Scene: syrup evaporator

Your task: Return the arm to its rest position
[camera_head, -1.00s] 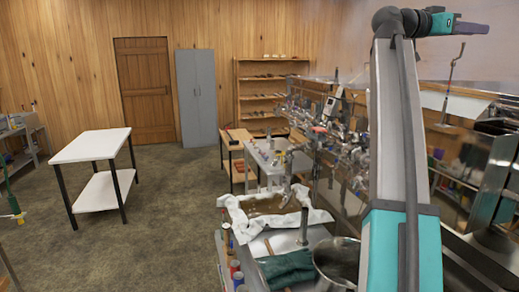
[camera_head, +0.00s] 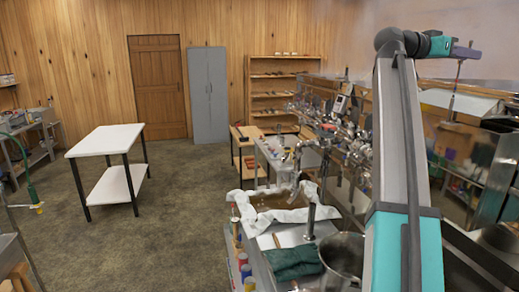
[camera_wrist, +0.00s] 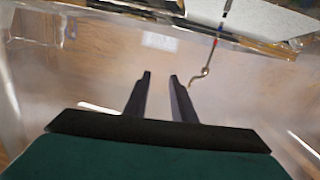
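My arm rises along the right side of the head view, with its upper link upright and its elbow near the top. Its far end (camera_head: 465,52) sits at the upper right, high above the metal equipment. In the wrist view my gripper (camera_wrist: 160,78) shows two dark fingers held apart with nothing between them. A thin hooked rod (camera_wrist: 205,72) shows beyond the right finger, apart from it.
A steel pot (camera_head: 342,262) and a dark green cloth (camera_head: 292,262) lie below, left of my arm. A cloth-lined tray (camera_head: 238,199) stands behind them. A white table (camera_head: 107,140) stands at left, with open floor (camera_head: 170,230) around it. Shelves (camera_head: 275,90) stand at the back.

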